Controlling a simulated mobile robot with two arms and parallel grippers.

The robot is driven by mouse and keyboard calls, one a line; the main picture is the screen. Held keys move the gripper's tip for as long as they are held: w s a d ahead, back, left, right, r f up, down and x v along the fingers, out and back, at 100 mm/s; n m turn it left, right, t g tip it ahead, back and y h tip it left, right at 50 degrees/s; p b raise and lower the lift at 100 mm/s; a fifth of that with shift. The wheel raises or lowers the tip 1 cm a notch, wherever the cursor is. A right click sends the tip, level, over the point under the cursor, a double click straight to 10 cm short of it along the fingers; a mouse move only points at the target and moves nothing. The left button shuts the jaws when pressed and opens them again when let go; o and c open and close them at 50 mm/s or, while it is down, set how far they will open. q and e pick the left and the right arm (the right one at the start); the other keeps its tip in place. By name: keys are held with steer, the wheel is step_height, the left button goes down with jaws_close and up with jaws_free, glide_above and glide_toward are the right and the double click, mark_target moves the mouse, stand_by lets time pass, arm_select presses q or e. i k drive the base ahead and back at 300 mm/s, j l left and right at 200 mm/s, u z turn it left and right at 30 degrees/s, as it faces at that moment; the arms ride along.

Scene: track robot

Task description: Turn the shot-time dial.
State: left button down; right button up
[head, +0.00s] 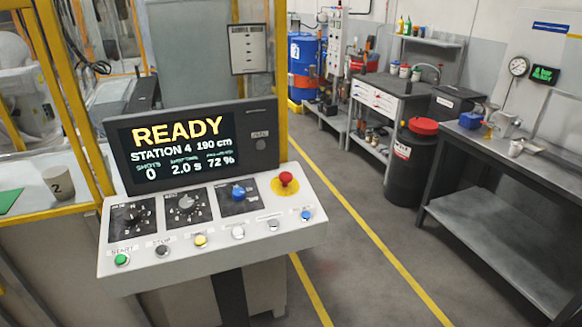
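A control panel (140,268) with a lit screen (180,146) stands at the left of the middle in the head view. The screen reads READY, STATION 4, 190 cm, 0, 2.0 s and 72 %. Three dials sit below it on dark square plates: a black knob (131,214), a grey knob (186,203) with a ring of white marks, and a blue knob (239,193). The labels are too small to read, so I cannot tell which is the shot-time dial. Neither gripper is in view.
A red mushroom button (286,182) stands up right of the dials. A row of buttons, including a green one (122,260), lines the panel's front. Yellow frame posts (281,85) stand behind. Open floor (360,255) lies to the right, then a grey bench (505,195).

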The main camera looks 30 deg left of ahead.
mark_target(187, 205)
steer(key=u, duration=1.3)
